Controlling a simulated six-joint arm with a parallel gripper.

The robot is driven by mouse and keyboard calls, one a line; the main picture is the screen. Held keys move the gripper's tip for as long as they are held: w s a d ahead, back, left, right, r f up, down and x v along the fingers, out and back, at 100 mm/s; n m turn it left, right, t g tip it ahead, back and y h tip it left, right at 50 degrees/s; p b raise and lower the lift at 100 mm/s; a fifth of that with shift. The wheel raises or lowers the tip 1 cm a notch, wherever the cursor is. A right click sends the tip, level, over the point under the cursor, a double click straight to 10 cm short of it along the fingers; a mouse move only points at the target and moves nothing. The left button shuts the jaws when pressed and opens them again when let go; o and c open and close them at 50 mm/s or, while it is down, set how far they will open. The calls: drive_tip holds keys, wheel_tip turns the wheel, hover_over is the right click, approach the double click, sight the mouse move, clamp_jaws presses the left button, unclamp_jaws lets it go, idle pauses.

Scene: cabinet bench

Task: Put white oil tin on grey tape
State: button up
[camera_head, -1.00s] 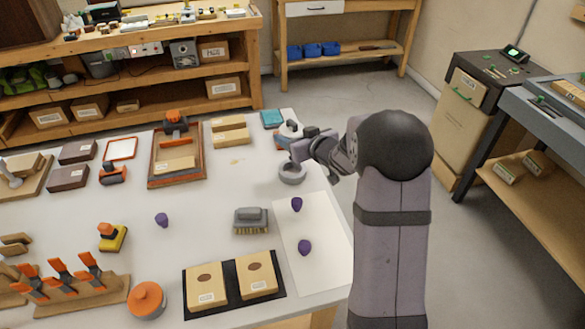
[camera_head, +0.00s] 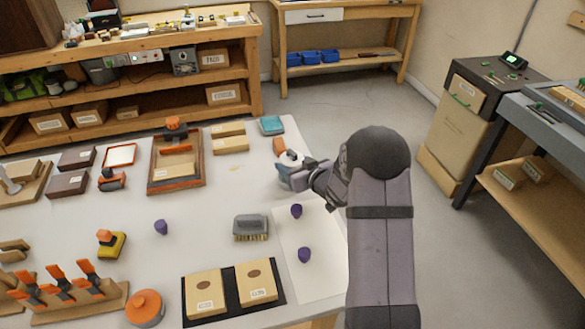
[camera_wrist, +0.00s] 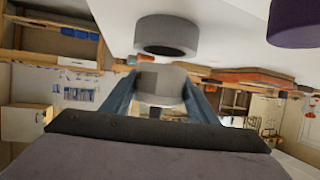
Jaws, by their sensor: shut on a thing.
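My gripper (camera_head: 300,178) is shut on the white oil tin (camera_head: 289,158) near the right side of the table. In the wrist view, which is upside down, the two bluish fingers (camera_wrist: 161,98) close on the pale tin (camera_wrist: 162,82) from both sides. The grey tape (camera_wrist: 168,30) is a thick ring lying on the white table, with a narrow gap in the picture between it and the tin. In the head view the tape is largely hidden behind the tin and gripper.
Two purple pieces (camera_head: 296,210) lie on a white sheet (camera_head: 322,255) near the arm. A grey brush (camera_head: 250,227) is to the left, an orange piece (camera_head: 279,146) and a teal box (camera_head: 271,125) are behind. The table centre is fairly clear.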

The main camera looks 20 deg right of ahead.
drive_tip(key=shift+f, duration=0.8)
drive_tip(key=shift+f, duration=0.2)
drive_tip(key=o, duration=1.5)
drive_tip(key=shift+o, duration=0.2)
drive_tip(key=shift+r, duration=0.15)
drive_tip(key=shift+r, duration=0.1)
drive_tip(key=v, duration=1.2)
drive_tip(key=shift+b, duration=0.4)
